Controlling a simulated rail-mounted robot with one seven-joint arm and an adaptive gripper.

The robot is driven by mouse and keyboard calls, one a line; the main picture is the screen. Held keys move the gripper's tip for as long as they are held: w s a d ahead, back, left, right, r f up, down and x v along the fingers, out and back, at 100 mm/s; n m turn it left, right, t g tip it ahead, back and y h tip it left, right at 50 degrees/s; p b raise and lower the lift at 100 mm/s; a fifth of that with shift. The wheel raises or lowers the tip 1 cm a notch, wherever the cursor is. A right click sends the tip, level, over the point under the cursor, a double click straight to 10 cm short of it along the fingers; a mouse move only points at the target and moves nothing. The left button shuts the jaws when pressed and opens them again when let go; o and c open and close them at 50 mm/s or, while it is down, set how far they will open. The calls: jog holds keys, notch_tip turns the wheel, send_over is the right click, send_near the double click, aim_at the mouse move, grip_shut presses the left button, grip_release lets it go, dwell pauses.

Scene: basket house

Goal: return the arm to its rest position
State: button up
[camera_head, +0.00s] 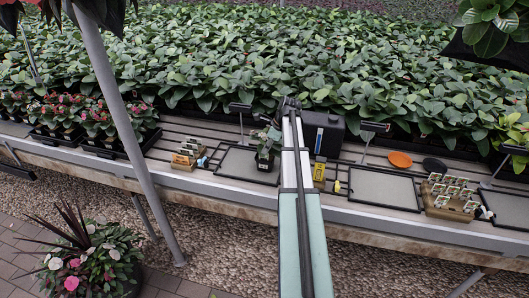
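My arm reaches from the bottom middle of the head view up over the bench. Its dark far end, where my gripper (289,103) seems to be, lies in front of the dense green leaves. The fingers are too small and dark to make out, so I cannot tell whether they are open or shut.
The slatted bench holds a black box (323,133), a yellow item (319,172), an orange disc (400,159), a dark disc (434,165), a right mat (382,188) and a crate of small packets (447,206). A grey post (122,120) rises at left. A flower pot (92,262) stands below.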

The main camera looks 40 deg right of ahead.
jog(key=v, duration=0.8)
jog(key=a+f+n+g, duration=0.1)
jog(key=a+f+n, duration=0.35)
jog(key=a, duration=0.35)
jog(key=s+a+f+n, duration=0.1)
jog(key=a+f+n, duration=0.3)
jog(key=a+f, duration=0.3)
jog(key=a+f+n+g, duration=0.1)
jog(key=a+f+n, duration=0.3)
jog(key=a, duration=0.5)
jog(key=s+a+f+n+g+h, duration=0.1)
jog(key=s+a+f+n, duration=0.45)
jog(key=a+n, duration=0.35)
jog(key=s+a+f+n+g+h, duration=0.1)
jog(key=s+a+f+n, duration=0.5)
jog(key=a, duration=0.5)
jog(key=s+f+g, duration=0.2)
jog(key=s+f, duration=0.4)
jog(key=s, duration=0.4)
jog(key=s+f+n+g, duration=0.1)
jog(key=s+f+g, duration=0.1)
jog(key=s+f, duration=0.4)
jog(key=s+a+f+g, duration=0.1)
jog(key=s+f, duration=0.5)
jog(key=s, duration=0.9)
jog(key=shift+s+g+h, duration=0.3)
jog(key=shift+g, duration=0.4)
